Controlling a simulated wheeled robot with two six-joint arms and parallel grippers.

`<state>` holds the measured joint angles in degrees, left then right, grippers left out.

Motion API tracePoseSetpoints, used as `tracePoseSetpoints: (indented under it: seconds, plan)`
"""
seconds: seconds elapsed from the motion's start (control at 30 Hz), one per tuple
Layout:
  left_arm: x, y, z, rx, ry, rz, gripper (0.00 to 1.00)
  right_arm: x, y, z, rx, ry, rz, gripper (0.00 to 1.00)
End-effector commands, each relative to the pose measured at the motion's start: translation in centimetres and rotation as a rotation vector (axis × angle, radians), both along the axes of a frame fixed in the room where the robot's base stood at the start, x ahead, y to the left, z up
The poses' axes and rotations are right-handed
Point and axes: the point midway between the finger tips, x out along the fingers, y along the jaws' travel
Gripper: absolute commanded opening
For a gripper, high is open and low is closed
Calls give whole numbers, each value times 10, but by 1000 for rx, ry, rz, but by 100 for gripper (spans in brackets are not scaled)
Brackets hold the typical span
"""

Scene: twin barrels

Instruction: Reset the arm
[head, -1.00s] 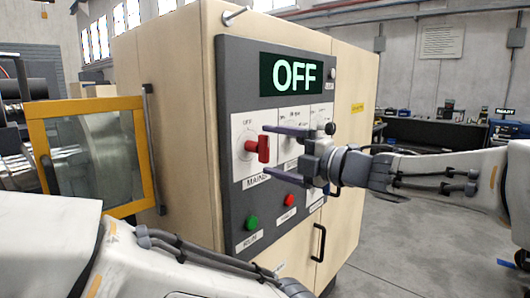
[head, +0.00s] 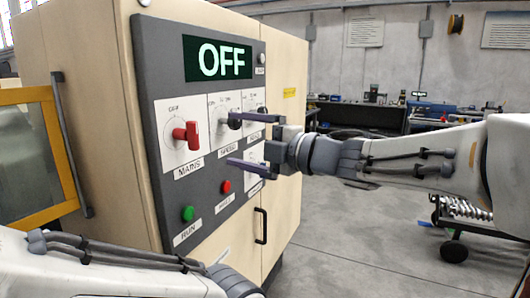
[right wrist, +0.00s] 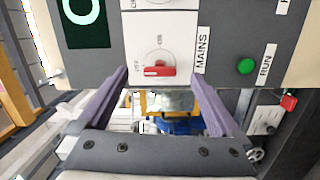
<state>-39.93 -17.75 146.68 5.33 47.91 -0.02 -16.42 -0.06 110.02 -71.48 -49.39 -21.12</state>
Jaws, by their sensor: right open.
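My right gripper (head: 248,140) is open and empty in front of the machine's control panel (head: 150,115). In the head view its two fingers overlap the area of the speed knob, to the right of the red MAINS switch (head: 188,135). In the right wrist view the MAINS switch (right wrist: 158,70) shows beyond the open fingers (right wrist: 160,95), apart from them. The panel's display (head: 217,58) reads OFF. My left arm crosses the lower left of the head view; its gripper is out of the picture.
A green RUN button (head: 187,213) and a red button (head: 226,186) sit low on the panel. A yellow-framed door (head: 40,150) is at the left. A workbench (head: 400,120) stands behind, and a wheeled cart (head: 462,225) is at the right. Floor between is clear.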

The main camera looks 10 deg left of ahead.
Motion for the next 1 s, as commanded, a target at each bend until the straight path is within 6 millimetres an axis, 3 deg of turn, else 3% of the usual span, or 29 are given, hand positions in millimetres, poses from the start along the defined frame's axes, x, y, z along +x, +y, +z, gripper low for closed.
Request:
tracePoseSetpoints:
  seconds: [0.07,0.13,0.27,0.37,0.5,0.6,0.7,0.8,0.9,1.0]
  plan:
    - [0,0,13,0,0,0,0,9,-7,-1,48,129,-131,100]
    - [0,0,21,0,0,0,0,15,-19,-16,93,287,-276,100]
    - [0,0,35,0,0,0,0,7,-51,-68,139,626,-553,100]
    - [0,0,46,0,0,0,0,-26,-78,-120,137,906,-760,100]
    - [0,0,59,0,0,0,0,-103,-111,-188,62,1283,-1011,100]
    - [0,0,66,0,0,0,0,-164,-129,-218,-11,1500,-1157,100]
    - [0,0,71,0,0,0,0,-215,-141,-234,-86,1664,-1263,100]
    - [0,0,74,0,0,0,0,-250,-149,-241,-144,1769,-1332,100]
    - [0,0,74,0,0,0,0,-268,-152,-244,-177,1823,-1367,100]
    - [0,0,74,0,0,0,0,-272,-153,-245,-185,1833,-1375,100]
